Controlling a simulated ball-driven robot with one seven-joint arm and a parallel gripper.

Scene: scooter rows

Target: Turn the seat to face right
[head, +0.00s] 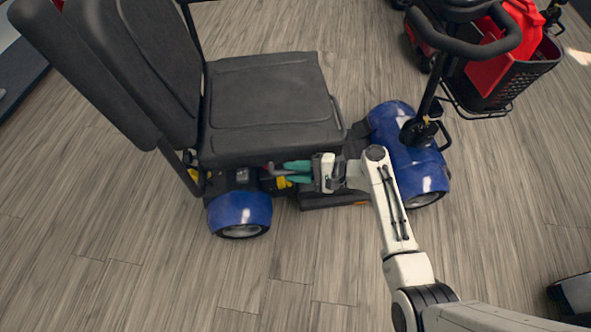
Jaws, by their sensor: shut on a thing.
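The black scooter seat (268,95) has its backrest (120,60) on the left. Its cushion extends right, toward the scooter's handlebar column (427,110), so the seat faces right in the picture. My gripper (287,172), with teal fingers, is just below the cushion's near edge, pointing left. It is shut on a small grey lever (275,171) under the seat. The lever's inner end and the seat post are hidden beneath the cushion.
The scooter has blue fenders at the rear (240,210) and front (400,135). A black basket (500,80) with red contents hangs at the front column, upper right. Another scooter part shows at lower right (575,290). Wooden floor (150,270) is clear in front and left.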

